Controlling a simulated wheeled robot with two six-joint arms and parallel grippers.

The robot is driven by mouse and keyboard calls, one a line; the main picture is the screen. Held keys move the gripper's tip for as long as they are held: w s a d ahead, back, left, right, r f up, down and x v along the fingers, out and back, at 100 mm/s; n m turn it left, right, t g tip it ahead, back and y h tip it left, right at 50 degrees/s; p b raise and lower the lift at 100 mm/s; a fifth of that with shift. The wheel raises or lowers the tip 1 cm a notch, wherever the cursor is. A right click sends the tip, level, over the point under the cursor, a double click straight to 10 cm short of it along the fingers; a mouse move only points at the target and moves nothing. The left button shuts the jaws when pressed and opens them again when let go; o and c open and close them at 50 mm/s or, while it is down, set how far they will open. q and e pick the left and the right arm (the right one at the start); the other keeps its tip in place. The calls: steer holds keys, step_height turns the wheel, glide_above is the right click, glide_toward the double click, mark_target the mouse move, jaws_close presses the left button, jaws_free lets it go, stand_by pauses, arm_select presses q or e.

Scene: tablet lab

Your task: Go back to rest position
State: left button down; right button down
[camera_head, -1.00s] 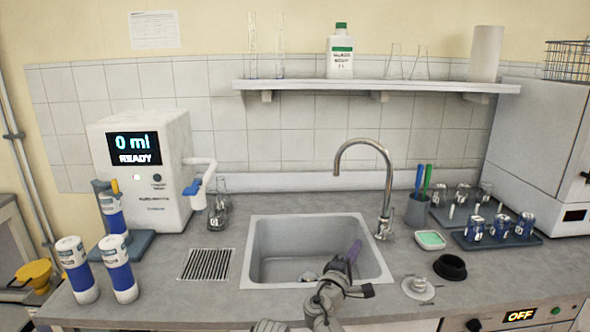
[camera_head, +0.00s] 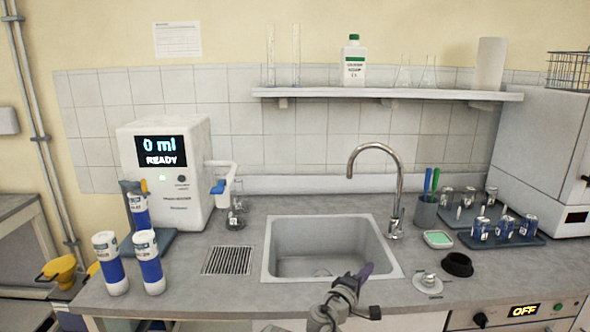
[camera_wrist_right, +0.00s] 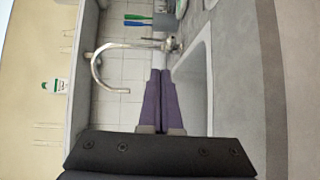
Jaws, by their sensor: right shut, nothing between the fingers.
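My right gripper (camera_head: 365,271) is in front of the sink (camera_head: 282,283) in the head view, near its front right rim. Its purple fingers lie together and hold nothing. The wrist view shows the same closed fingers (camera_wrist_right: 160,75) pointing toward the tap (camera_wrist_right: 168,44) and the tiled wall. My left gripper is not in the head view.
A dispenser (camera_head: 190,190) reading "0 ml READY" stands left of the sink, with blue-and-white cartridges (camera_head: 108,262) before it.

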steer(key=s+a+f+m+g+y+p, duration=0.2)
steer(key=s+a+f+g+y, duration=0.1)
steer(key=s, duration=0.4)
steer(key=s+a+f+m+g+y+p, duration=0.2)
steer(key=s+a+f+g, duration=0.3)
steer(key=s, duration=0.3)
steer(key=s+a+f+m+g+y+p, duration=0.2)
steer(key=s+a+f+g+y+p, duration=0.1)
steer(key=s, duration=0.5)
step_height(320, 180, down, 2)
steer(key=a+g+y, duration=0.1)
steer(key=g, duration=0.2)
steer(key=shift+a+m, duration=0.3)
steer(key=shift+a, duration=0.1)
